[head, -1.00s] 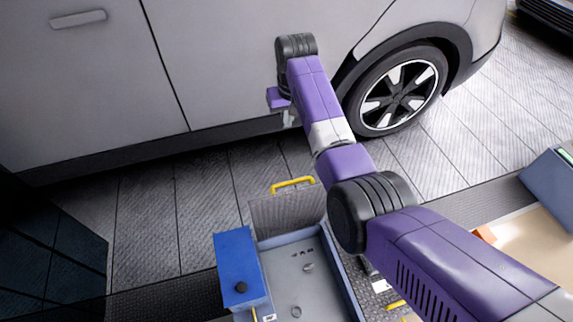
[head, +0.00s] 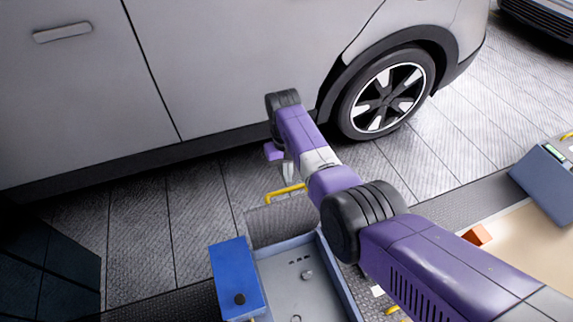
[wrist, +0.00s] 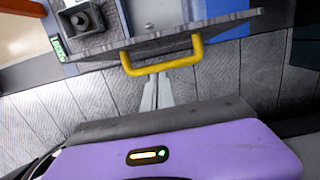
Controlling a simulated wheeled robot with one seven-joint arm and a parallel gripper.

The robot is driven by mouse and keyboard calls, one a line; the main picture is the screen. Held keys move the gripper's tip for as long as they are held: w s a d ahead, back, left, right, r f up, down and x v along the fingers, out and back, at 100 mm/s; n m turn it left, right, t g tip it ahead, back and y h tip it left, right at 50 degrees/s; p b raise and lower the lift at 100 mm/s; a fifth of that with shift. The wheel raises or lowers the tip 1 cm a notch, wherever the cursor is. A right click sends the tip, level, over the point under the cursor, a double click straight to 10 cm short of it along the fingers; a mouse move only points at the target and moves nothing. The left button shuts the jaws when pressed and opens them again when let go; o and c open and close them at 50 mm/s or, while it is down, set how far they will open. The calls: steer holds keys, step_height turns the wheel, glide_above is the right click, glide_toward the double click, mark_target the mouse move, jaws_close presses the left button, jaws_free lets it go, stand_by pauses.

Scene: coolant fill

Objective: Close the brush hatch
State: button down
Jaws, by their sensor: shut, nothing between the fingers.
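The brush hatch (head: 282,222) is a dark grey ribbed flap at the far end of a grey-blue tray. It stands open, raised from the tray, with a yellow handle (head: 285,194) along its far edge. In the wrist view the hatch (wrist: 215,27) shows nearly edge-on, with the yellow handle (wrist: 165,66) below it. My gripper (head: 288,173) is just beyond the handle in the head view. Its pale fingers (wrist: 155,84) are shut and empty, with their tips close to the handle. I cannot tell whether they touch it.
The tray (head: 342,285) has a blue box (head: 236,275) on its left side. A grey car (head: 110,90) with its wheel (head: 385,97) stands close behind my gripper. An orange block (head: 477,235) and a blue-grey case (head: 548,185) are at the right. Paved floor lies between car and tray.

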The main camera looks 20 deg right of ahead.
mark_target(292, 189)
steer(key=shift+s+f+p, duration=0.2)
steer(key=shift+s+p, duration=0.25)
steer(key=shift+s, duration=0.05)
steer(key=shift+s+f+p, duration=0.15)
steer(key=shift+s+p, duration=0.3)
steer(key=shift+s+f+p, duration=0.25)
steer(key=shift+s+p, duration=0.45)
steer(key=shift+s, duration=0.4)
steer(key=shift+f, duration=0.1)
